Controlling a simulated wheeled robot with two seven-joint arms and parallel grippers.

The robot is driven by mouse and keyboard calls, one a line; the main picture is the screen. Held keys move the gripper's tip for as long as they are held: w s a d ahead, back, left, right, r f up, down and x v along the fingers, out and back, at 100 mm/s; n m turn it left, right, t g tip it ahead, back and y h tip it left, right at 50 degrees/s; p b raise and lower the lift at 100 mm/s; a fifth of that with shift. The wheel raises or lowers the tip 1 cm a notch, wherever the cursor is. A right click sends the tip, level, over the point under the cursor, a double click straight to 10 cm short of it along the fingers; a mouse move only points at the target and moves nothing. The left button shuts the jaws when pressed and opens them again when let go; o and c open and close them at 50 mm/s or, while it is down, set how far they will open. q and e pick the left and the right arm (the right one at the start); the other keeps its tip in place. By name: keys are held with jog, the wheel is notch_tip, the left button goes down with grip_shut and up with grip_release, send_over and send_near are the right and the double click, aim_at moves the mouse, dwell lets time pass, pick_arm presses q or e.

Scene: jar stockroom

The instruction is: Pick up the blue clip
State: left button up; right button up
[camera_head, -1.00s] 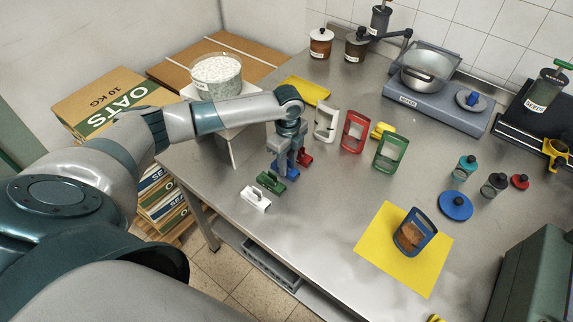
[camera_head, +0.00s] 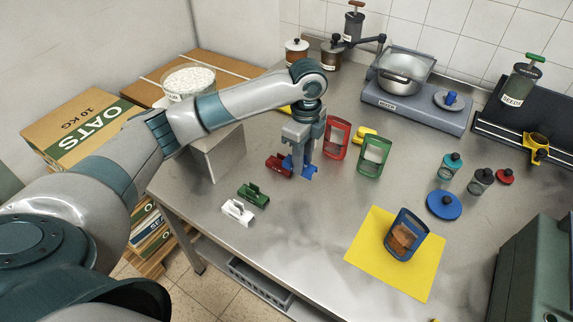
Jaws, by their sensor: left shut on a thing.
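My left gripper (camera_head: 299,157) points down over the steel table and is shut on the blue clip (camera_head: 309,173). The clip shows on both sides of the fingers, which hide its middle. It appears to be held a little above the table. The dark red clip (camera_head: 278,166) is just left of it in the picture. The green clip (camera_head: 253,193) and the white clip (camera_head: 238,211) lie in a row toward the front left edge. My right gripper is not in view.
A red frame (camera_head: 337,138) and a green frame (camera_head: 373,156) stand right of the gripper. A blue-framed holder with brown contents (camera_head: 404,236) stands on a yellow mat (camera_head: 365,262). The table's middle front is clear.

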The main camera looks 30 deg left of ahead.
aim_at(309, 170)
pick_arm(q)
jog(key=shift+w+d+r, duration=0.15)
jog(key=shift+d+r, duration=0.4)
jog(key=shift+d, duration=0.3)
jog(key=shift+s+d+r+n, duration=0.3)
jog(key=shift+s+r+n, duration=0.2)
jog(key=shift+n, duration=0.5)
jog(key=s+d+r+n, duration=0.1)
jog(key=s+r+n, duration=0.1)
jog(key=s+n, duration=0.5)
jog(key=s+d+r+n, duration=0.1)
jog(key=s+r+n, duration=0.1)
jog(key=s+n, duration=0.5)
jog(key=n, duration=0.2)
jog(key=shift+d+n, duration=0.3)
jog(key=shift+n, duration=0.1)
